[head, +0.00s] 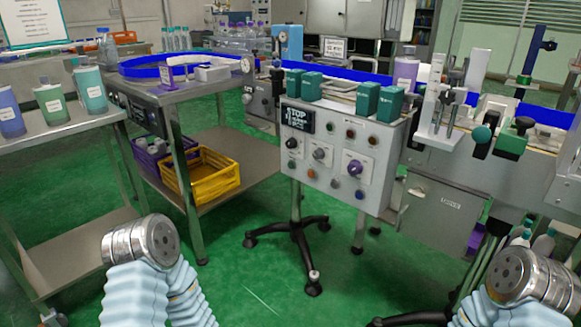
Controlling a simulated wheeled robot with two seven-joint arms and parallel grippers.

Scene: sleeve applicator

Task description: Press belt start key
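A grey control box (335,160) stands at the centre on a black-footed stand. Its front carries a dark display reading "TOP" (298,119) and several round keys and knobs. They include a purple knob (355,167), a blue button (359,195) and an orange-brown button (335,184). The key labels are too small to read, so I cannot tell which one is the belt start key. Ribbed, metal-capped parts of my two arms show at the bottom left and bottom right, well below and apart from the panel. No gripper fingers are visible.
Green blocks (366,98) stand on the box top. A steel table (180,93) with a blue belt is left of it, with a yellow crate (213,176) below. Bottles (90,86) stand far left. Machinery (480,150) fills the right. Green floor is open in front.

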